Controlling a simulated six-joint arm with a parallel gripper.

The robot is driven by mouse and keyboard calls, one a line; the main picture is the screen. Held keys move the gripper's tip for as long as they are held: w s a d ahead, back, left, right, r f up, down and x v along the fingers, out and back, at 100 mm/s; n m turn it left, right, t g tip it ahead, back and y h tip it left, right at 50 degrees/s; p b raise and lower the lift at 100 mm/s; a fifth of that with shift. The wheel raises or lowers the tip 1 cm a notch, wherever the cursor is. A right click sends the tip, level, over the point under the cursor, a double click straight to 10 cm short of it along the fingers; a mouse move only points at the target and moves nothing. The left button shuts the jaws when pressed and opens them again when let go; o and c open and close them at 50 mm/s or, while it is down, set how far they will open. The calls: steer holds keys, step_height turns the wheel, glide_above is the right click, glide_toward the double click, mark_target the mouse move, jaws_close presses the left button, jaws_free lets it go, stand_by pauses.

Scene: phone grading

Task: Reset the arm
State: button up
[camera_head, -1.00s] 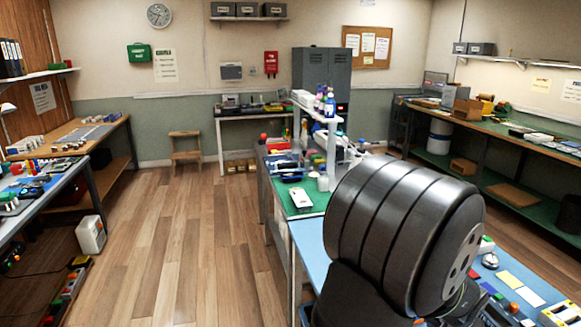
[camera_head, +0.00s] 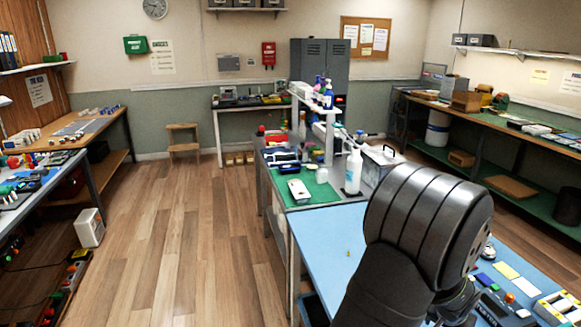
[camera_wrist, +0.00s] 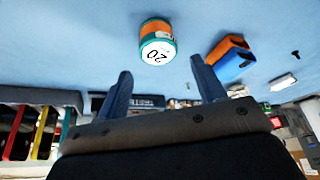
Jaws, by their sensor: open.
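My gripper (camera_wrist: 163,84) shows in the wrist view with its two blue-grey fingers spread apart and nothing between them. Beyond the fingertips is a small round container (camera_wrist: 157,45) with an orange and teal side and a white face marked "20". It stands apart from the fingers. In the camera_head view my dark arm (camera_head: 428,225) rises over the blue work surface (camera_head: 335,235) at the lower right. The gripper itself is hidden behind the arm there.
An orange and blue holder (camera_wrist: 231,58) lies right of the fingers in the wrist view. A white bottle (camera_head: 353,172) and a clear bin (camera_head: 378,165) stand behind the arm. Coloured cards (camera_head: 507,270) lie to its right. The blue surface left of the arm is mostly bare.

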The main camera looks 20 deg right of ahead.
steer(key=s+r, duration=0.7)
steer(key=s, duration=0.4)
steer(key=w+a+f+n+y, duration=0.1)
steer(key=w+a, duration=0.5)
steer(key=w, duration=1)
steer(key=w+a+f+n+t, duration=0.1)
steer(key=w+a+n, duration=0.3)
steer(key=w, duration=1.3)
steer(key=shift+a+f+n+y, duration=0.2)
steer(key=shift+a+n+y, duration=0.15)
steer(key=shift+a, duration=0.65)
steer(key=s+d+m, duration=0.1)
steer(key=s+d, duration=0.2)
steer(key=s, duration=0.3)
steer(key=s+d+r+m, duration=0.1)
steer(key=s+d, duration=0.2)
steer(key=s, duration=0.3)
steer(key=s+d+r+m+h, duration=0.1)
steer(key=s+d, duration=0.2)
steer(key=s, duration=0.4)
steer(key=shift+w, duration=0.15)
